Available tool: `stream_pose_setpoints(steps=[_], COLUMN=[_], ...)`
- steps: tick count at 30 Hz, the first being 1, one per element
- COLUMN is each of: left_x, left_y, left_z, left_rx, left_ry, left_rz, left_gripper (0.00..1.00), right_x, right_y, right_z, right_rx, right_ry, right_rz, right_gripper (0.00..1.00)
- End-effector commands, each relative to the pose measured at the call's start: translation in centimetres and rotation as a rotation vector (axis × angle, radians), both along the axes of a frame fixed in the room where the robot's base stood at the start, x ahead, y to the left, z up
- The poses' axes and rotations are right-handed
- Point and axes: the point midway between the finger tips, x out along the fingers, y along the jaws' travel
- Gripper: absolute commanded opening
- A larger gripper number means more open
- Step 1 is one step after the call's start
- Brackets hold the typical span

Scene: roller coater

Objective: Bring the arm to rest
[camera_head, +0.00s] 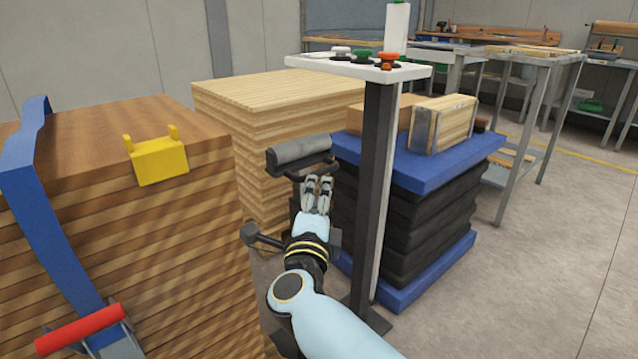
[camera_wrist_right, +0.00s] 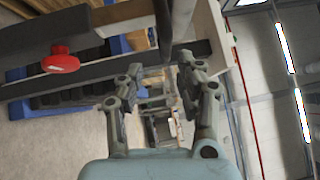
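My right arm (camera_head: 335,325) enters from the bottom of the head view and reaches up and away. My right gripper (camera_head: 318,182) is beside the post of a control stand (camera_head: 376,170), in front of a dark grey roller-like part (camera_head: 300,150). In the right wrist view my right gripper (camera_wrist_right: 160,72) has its two fingers apart, with nothing held between them. I cannot tell from the head view whether it touches the grey part. My left gripper is not in view.
The stand top holds white, green and red buttons (camera_head: 388,58). Striped wood stacks (camera_head: 120,220) and (camera_head: 260,100) stand left and behind. A blue-topped lift (camera_head: 420,165) carries wood blocks (camera_head: 443,125). A red knob (camera_wrist_right: 60,63) shows in the wrist view. Floor (camera_head: 540,260) is clear at right.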

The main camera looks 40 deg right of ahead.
Motion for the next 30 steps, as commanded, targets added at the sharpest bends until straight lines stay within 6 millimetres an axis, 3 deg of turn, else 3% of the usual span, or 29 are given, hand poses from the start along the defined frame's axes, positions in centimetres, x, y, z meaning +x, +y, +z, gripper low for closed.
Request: stream_pose_setpoints(steps=[19,22,23,26,30], left_x=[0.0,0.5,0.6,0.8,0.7], left_y=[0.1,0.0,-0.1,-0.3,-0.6], left_z=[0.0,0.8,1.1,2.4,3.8], left_rx=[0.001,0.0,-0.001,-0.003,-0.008], left_ry=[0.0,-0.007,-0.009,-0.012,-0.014], left_rz=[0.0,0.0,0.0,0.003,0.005], left_gripper=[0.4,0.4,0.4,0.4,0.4], right_x=[-0.8,-1.9,-2.6,-5.3,-10.6], right_y=[0.7,0.2,0.0,-0.2,1.5], right_z=[-0.1,-0.5,-1.1,-5.5,-15.2], right_rx=[0.0,-0.012,-0.022,-0.122,-0.363], right_ry=[0.0,0.027,0.049,0.205,0.569], right_rz=[0.0,0.0,0.003,0.063,0.301], right_gripper=[0.36,0.36,0.36,0.36,0.36])
